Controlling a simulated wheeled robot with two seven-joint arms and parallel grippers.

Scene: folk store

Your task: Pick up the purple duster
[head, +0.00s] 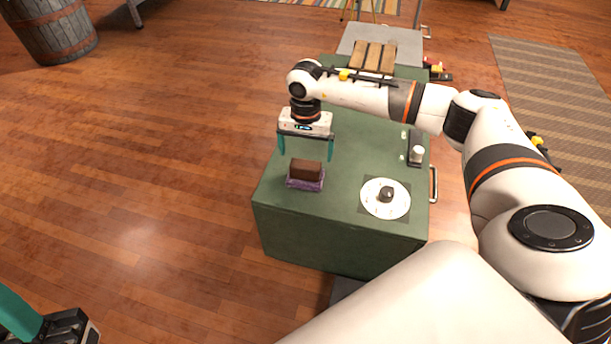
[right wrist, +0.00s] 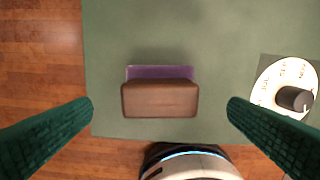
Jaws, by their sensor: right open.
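The purple duster (head: 305,183) lies on the green cabinet top (head: 345,185), near its front left corner. It has a brown block on top of a purple base. My right gripper (head: 306,157) is open above the duster, fingers pointing down. In the right wrist view the duster (right wrist: 160,98) sits between the two spread teal fingers, with clear gaps on both sides. Its purple base shows along the upper edge. My left gripper (head: 40,322) shows only partly in the lower left corner, with one teal finger visible.
A white disc with a black knob (head: 385,198) sits right of the duster. A dark tray with a white item (head: 416,150) lies along the cabinet's right side. A wooden slatted piece (head: 373,57) is at the back. Open wooden floor lies to the left.

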